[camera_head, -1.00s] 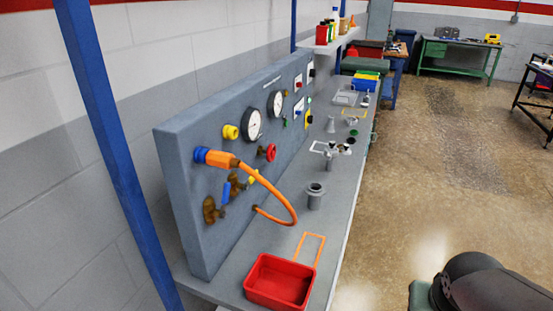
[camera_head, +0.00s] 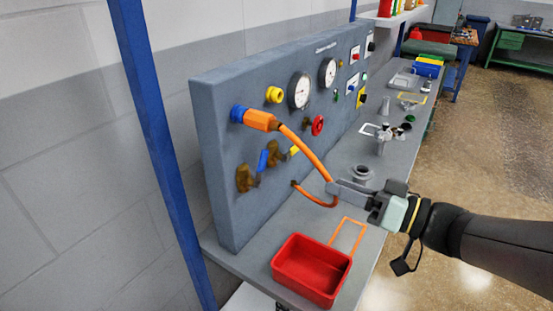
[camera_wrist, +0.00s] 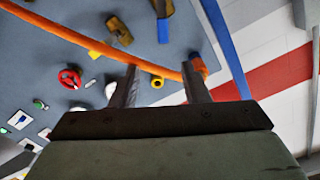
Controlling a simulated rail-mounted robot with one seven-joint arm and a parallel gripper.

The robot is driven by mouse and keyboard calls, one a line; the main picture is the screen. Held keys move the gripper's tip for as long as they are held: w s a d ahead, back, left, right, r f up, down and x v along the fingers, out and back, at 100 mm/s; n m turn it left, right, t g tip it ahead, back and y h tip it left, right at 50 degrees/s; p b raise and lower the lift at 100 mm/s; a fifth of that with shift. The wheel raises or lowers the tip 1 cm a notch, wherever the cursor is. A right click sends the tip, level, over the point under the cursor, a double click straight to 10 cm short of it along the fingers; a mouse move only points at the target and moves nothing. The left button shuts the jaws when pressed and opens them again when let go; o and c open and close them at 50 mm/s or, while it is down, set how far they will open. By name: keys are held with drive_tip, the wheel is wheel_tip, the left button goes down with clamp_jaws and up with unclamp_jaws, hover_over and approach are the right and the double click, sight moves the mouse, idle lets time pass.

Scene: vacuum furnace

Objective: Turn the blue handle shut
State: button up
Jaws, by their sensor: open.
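The blue handle (camera_head: 263,161) sits on a brass valve low on the left part of the grey panel (camera_head: 225,200). It points up and down, slightly tilted. In the wrist view the blue handle (camera_wrist: 163,31) shows near the top edge, beyond the fingers. My gripper (camera_head: 332,187) is in front of the panel, right of the blue handle and apart from it. A yellow handle (camera_head: 294,151) sits just right of the blue one.
An orange hose (camera_head: 310,157) loops from the panel and passes close to my fingertips; whether they touch is unclear. A red bin (camera_head: 312,268) stands on the bench below. A red knob (camera_head: 317,125) and gauges are higher up. A blue post (camera_head: 155,130) stands at left.

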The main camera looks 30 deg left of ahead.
sight(265, 160)
drive_tip(key=a, duration=0.5)
drive_tip(key=a+p, duration=0.1)
drive_tip(key=a, duration=1.1)
drive_tip(key=shift+w+a, duration=0.2)
drive_tip(key=shift+w, duration=0.2)
drive_tip(key=shift+p, duration=0.3)
clamp_jaws()
